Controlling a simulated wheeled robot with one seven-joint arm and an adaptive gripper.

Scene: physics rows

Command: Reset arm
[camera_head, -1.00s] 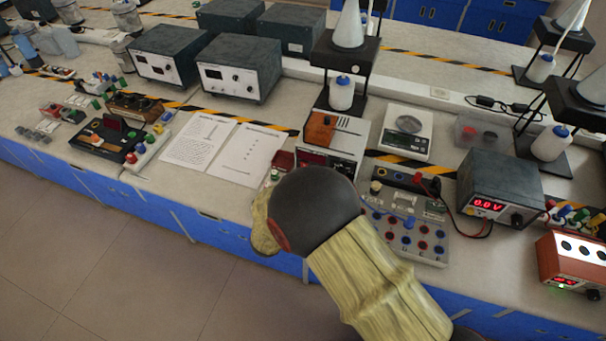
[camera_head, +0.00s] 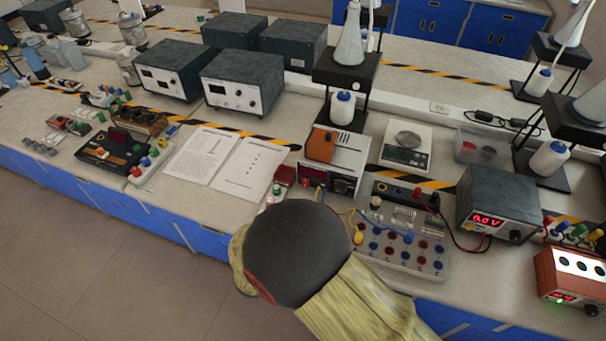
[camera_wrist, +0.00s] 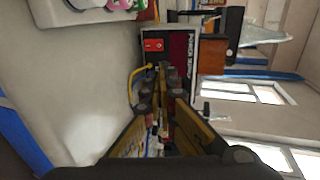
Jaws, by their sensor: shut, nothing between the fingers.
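My arm crosses the lower middle of the head view, and its dark rounded joint hides part of the bench's front edge. My gripper cannot be made out in the head view. In the wrist view my gripper (camera_wrist: 158,85) is shut, its fingers together with nothing between them. Beyond the fingertips stands a box-shaped instrument with a red switch and dark panel (camera_wrist: 168,58). A yellow cable (camera_wrist: 136,82) curves beside the fingers; I cannot tell whether it touches them.
The bench (camera_head: 150,205) is crowded. A grey panel with knobs (camera_head: 402,250), a white-and-orange instrument (camera_head: 340,155), a scale (camera_head: 406,146) and a power supply (camera_head: 500,200) stand near my arm. Open papers (camera_head: 225,165) lie to its left. Floor (camera_head: 90,265) in front is clear.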

